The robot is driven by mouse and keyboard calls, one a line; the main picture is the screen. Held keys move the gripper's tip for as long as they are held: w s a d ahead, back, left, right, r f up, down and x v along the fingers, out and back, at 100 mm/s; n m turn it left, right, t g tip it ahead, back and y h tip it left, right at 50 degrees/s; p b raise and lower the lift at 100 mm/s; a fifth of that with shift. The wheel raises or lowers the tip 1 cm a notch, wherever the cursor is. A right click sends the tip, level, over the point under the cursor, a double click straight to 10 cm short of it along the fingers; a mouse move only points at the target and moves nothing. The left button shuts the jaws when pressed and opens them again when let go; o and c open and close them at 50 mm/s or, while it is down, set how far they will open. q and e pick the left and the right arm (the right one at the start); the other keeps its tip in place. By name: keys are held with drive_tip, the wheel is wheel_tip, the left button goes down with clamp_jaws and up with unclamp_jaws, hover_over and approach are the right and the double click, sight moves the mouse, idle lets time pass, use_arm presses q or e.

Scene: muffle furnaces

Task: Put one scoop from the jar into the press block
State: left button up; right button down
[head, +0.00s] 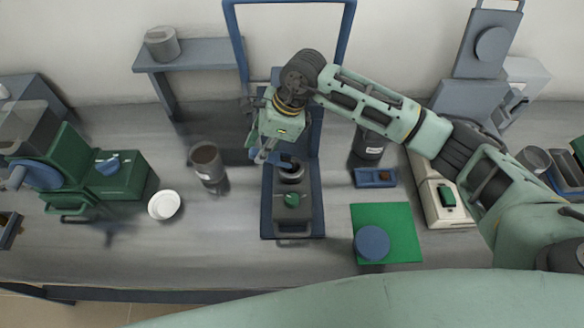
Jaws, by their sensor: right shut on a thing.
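A jar (207,162) with brown contents and a pale label stands open on the bench, left of the press. The press block (291,174) is a dark round piece with a ring-shaped top, on the grey and blue press stand. My right gripper (266,154) is just above and left of the press block, pointing down. It is shut on a small dark blue thing, seemingly the scoop (286,159), which lies over the block's back edge. Whether the scoop holds powder is too small to tell. My left gripper is not in view.
A blue frame (348,30) rises behind the press. Right are a dark jar (368,147), a small blue tray (362,180), a green mat (405,228) with a blue disc (372,243), and a scale (433,207).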

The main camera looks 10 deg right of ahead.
drive_tip(key=shift+r, duration=0.1)
idle(0.3)
drive_tip(key=shift+d+y+b, duration=0.3)
drive_tip(key=shift+y+b, duration=0.1)
drive_tip(key=shift+b, duration=0.3)
drive_tip(key=shift+s+d+r+y+b, duration=0.1)
drive_tip(key=shift+d+r+y+b, duration=0.25)
drive_tip(key=shift+y+b, duration=0.45)
drive_tip(key=shift+d+r, duration=0.1)
drive_tip(key=shift+r, duration=0.15)
